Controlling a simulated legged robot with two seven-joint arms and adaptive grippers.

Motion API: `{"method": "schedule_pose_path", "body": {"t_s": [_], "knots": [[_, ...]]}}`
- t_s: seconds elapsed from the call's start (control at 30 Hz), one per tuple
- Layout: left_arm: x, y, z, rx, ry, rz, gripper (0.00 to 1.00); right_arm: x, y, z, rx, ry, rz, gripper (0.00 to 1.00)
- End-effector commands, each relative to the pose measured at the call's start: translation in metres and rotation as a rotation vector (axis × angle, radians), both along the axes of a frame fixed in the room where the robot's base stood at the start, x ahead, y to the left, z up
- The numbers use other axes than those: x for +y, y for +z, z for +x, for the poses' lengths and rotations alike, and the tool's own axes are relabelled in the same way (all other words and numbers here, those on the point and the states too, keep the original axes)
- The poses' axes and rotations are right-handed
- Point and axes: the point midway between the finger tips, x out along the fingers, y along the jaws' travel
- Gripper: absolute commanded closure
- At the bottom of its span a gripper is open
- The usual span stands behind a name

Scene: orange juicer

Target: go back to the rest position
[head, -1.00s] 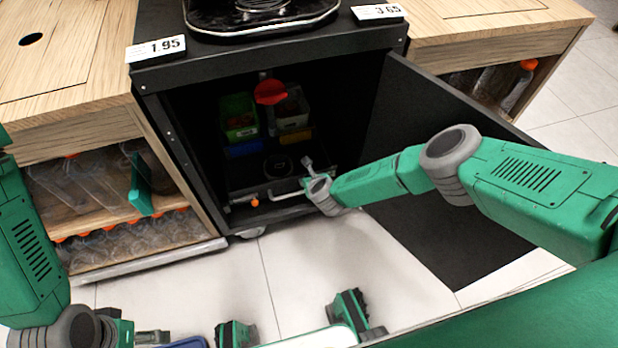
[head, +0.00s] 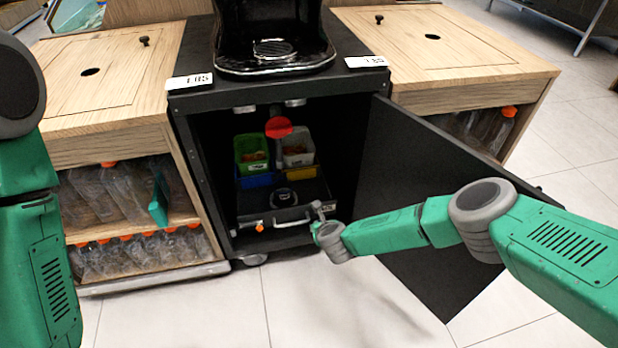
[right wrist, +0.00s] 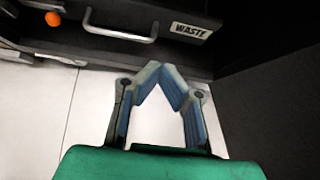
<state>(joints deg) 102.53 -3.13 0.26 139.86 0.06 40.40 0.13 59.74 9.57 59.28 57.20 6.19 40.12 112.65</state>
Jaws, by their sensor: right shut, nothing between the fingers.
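My right arm reaches in from the right of the head view, with its gripper (head: 318,212) in front of the open black cabinet (head: 215,150). In the right wrist view the gripper's fingertips (right wrist: 161,70) meet, with nothing between them. They are a little below the metal handle (right wrist: 120,32) of the black waste drawer (right wrist: 190,30), and apart from it. In the head view the handle (head: 292,222) is just left of the gripper. My left arm shows at the left edge of the head view; its gripper is out of the picture.
The open black cabinet door (head: 450,190) stands beyond my right forearm. Green and white bins (head: 250,147) sit inside the cabinet. Wooden counters (head: 95,85) with bottles beneath flank it. The tiled floor (head: 310,305) in front is clear.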

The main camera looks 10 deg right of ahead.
Motion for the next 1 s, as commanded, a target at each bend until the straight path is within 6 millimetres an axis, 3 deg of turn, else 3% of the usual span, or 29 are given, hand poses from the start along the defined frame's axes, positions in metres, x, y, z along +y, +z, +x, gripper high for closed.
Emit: {"method": "schedule_pose_path", "body": {"t_s": [0.17,0.27,0.37,0.4,0.47,0.53,0.67,0.8,1.0], "knots": [[0.0,0.0,0.0,-0.001,0.0,0.0,0.22,0.003,0.001,-0.001,0.0,0.017,-0.006,1.0],[0.0,0.0,0.0,0.0,0.0,0.0,0.22,0.025,0.008,-0.013,-0.003,0.136,-0.062,1.0],[0.0,0.0,0.0,0.0,0.0,0.0,0.22,0.066,0.02,-0.046,-0.017,0.419,-0.206,1.0],[0.0,0.0,0.0,0.0,0.0,0.0,0.22,0.08,0.025,-0.066,-0.028,0.568,-0.288,1.0],[0.0,0.0,0.0,0.0,0.0,0.0,0.22,0.094,0.03,-0.104,-0.045,0.811,-0.429,1.0],[0.0,0.0,0.0,0.0,0.0,0.0,0.22,0.094,0.033,-0.149,-0.069,1.095,-0.6,1.0],[0.0,0.0,0.0,0.0,0.0,0.0,0.22,0.055,0.04,-0.234,-0.102,1.605,-0.902,1.0],[0.0,0.0,0.0,0.0,0.0,0.0,0.22,-0.018,0.058,-0.304,-0.11,2.071,-1.143,1.0],[0.0,0.0,0.0,0.0,0.0,0.0,0.22,-0.104,0.096,-0.366,-0.086,2.516,-1.293,1.0]]}}
